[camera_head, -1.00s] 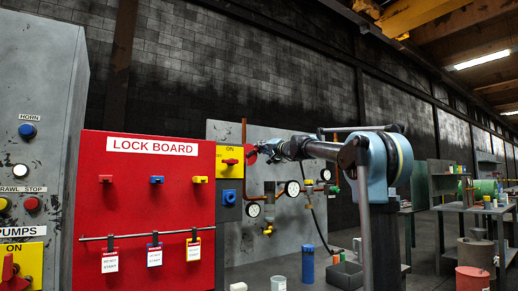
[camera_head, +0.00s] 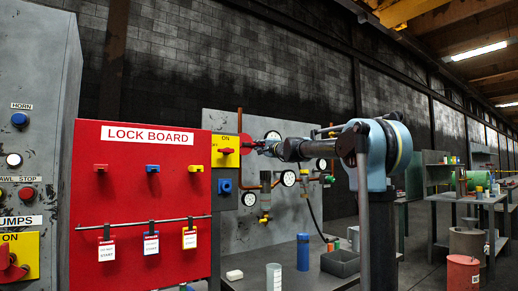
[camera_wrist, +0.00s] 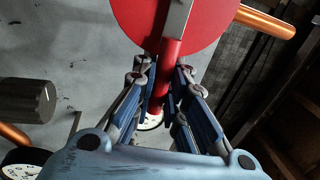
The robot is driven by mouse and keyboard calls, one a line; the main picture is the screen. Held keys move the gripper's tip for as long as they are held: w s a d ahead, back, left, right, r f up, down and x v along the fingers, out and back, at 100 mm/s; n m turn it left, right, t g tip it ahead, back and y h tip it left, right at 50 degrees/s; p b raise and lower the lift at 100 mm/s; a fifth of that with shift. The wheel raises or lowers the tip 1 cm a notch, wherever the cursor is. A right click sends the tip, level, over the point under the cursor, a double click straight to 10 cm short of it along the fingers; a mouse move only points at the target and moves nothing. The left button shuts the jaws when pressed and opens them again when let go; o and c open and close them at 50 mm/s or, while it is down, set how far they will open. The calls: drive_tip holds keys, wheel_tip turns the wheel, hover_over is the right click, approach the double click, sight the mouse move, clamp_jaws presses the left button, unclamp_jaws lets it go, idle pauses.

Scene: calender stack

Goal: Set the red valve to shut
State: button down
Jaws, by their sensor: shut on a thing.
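The red valve shows in the wrist view as a red disc (camera_wrist: 150,18) with a grey bar across it and a red handle (camera_wrist: 170,58). My gripper (camera_wrist: 163,72) has its two blue-grey fingers on either side of that handle, shut on it. In the head view the valve (camera_head: 246,143) is a small red shape right of the lock board, at the end of my gripper (camera_head: 257,146). My gripper and arm partly hide the valve there, and I cannot read its setting.
The red lock board (camera_head: 150,190) with its hanging tags stands left of the valve. Copper pipe (camera_wrist: 265,22) and gauges (camera_head: 288,178) surround the valve. A bench below holds a blue cylinder (camera_head: 303,252) and a grey bin (camera_head: 341,262).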

drive_tip(key=shift+w+d+f, duration=0.1)
drive_tip(key=shift+d+f, duration=0.05)
drive_tip(key=shift+d, duration=0.05)
drive_tip(key=c, duration=1.6)
unclamp_jaws()
drive_tip(key=v, duration=1.1)
drive_tip(key=shift+s+d+f, duration=0.15)
drive_tip(key=shift+s+d, duration=0.05)
drive_tip(key=shift+s, duration=0.1)
drive_tip(key=shift+f, duration=0.1)
